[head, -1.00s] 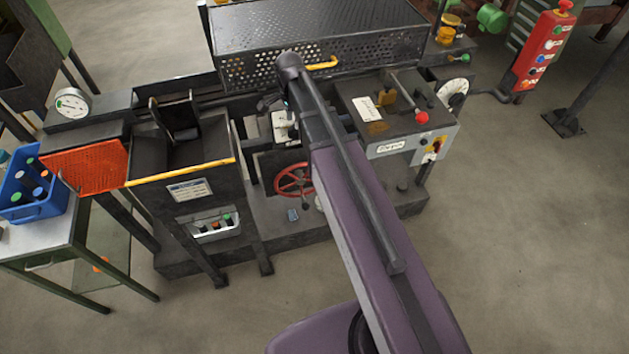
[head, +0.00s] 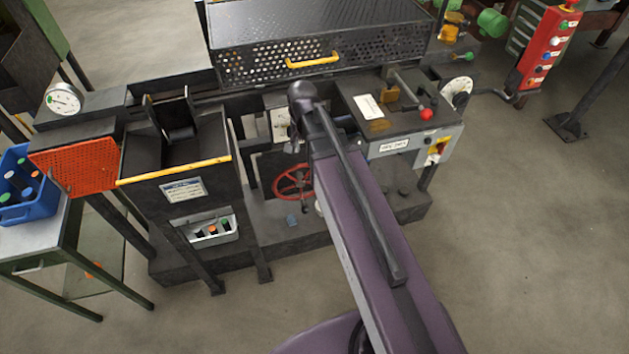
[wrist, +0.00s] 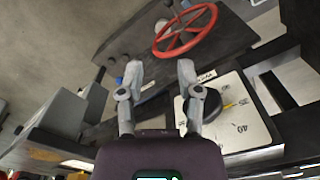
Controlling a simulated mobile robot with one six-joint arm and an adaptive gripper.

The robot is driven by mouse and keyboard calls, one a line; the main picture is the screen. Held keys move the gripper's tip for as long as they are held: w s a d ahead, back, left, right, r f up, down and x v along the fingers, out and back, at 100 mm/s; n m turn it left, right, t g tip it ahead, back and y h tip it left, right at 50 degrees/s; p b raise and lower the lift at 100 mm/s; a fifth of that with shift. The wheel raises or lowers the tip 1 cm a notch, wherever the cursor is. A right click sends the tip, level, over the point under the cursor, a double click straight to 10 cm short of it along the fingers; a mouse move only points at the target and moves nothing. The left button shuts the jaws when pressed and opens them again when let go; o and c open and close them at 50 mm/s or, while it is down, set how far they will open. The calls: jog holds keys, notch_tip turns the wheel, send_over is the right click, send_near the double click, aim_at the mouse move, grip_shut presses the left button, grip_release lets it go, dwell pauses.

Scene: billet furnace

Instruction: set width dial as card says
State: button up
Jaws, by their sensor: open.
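In the wrist view, a white dial plate (wrist: 235,125) with a black knob (wrist: 203,104) and a yellow pointer lies right of and below my fingertips. In the head view, a white plate (head: 279,125) shows beside my arm, partly hidden. A white card (head: 368,107) lies on the machine top, its text unreadable.
A red handwheel (wrist: 185,30) is just beyond my fingertips in the wrist view. A perforated guard (head: 320,45) with a yellow handle stands behind. A printed sign (head: 184,190) is on the chute front. A red lever knob (head: 426,115) stands at right. Floor at right is open.

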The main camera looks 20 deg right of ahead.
jog(key=s+f+n+b, duration=0.4)
jog(key=s+n, duration=0.2)
jog(key=s, duration=0.1)
jog(key=shift+s+d+f+n, duration=0.4)
dwell(0.4)
jog(key=shift+d, duration=0.1)
